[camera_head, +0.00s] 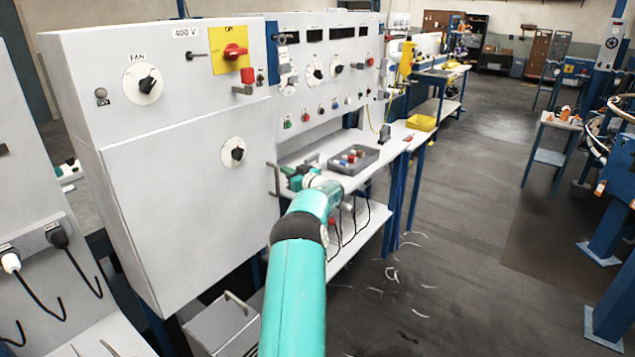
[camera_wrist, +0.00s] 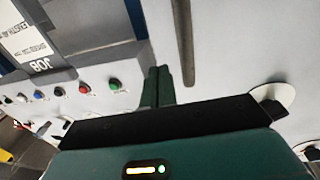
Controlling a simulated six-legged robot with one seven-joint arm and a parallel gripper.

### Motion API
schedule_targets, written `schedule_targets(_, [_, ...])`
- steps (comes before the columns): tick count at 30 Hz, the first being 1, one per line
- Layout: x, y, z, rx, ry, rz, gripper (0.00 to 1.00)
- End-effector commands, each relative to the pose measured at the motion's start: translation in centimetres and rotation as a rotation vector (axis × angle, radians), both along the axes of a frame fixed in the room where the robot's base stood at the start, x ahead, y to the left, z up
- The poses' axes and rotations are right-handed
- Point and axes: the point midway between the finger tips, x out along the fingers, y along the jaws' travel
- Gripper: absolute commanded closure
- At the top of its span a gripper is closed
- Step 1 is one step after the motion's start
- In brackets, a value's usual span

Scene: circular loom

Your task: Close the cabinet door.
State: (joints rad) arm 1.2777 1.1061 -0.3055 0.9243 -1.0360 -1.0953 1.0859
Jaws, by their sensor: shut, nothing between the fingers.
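The cabinet door (camera_head: 180,215) is the large light-grey lower panel of the 400 V cabinet, with a black knob on a white dial near its upper right. Its vertical bar handle (camera_head: 276,180) is at the right edge. I cannot tell how far the door stands open. My gripper (camera_head: 290,174) is shut and empty, just right of the handle, in front of the bench. In the wrist view the dark green fingers (camera_wrist: 157,86) are together beside the door surface (camera_wrist: 235,50), with the handle (camera_wrist: 186,40) close by. Whether they touch the door is not clear.
A grey tray (camera_head: 354,158) with small coloured parts lies on the bench right of my gripper. A control panel (camera_head: 320,70) with knobs and buttons rises behind it. A grey box (camera_head: 222,325) with a handle is below the door. The floor at right is mostly clear.

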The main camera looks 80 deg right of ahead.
Motion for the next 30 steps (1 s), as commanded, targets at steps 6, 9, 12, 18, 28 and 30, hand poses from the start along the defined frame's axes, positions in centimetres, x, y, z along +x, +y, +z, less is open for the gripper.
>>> schedule_targets(6, [-1.4,0.6,0.1,0.001,0.000,-0.005,1.00])
schedule_targets(9, [-2.8,1.2,0.1,0.002,-0.001,-0.005,1.00])
schedule_targets(12, [-4.5,2.0,0.1,0.001,-0.001,-0.005,1.00])
schedule_targets(18, [-7.7,3.2,0.1,-0.001,0.000,-0.005,1.00])
schedule_targets(28, [-9.2,3.8,0.0,0.000,0.000,-0.003,1.00])
schedule_targets(30, [-9.2,3.8,0.0,0.000,0.000,-0.003,1.00])
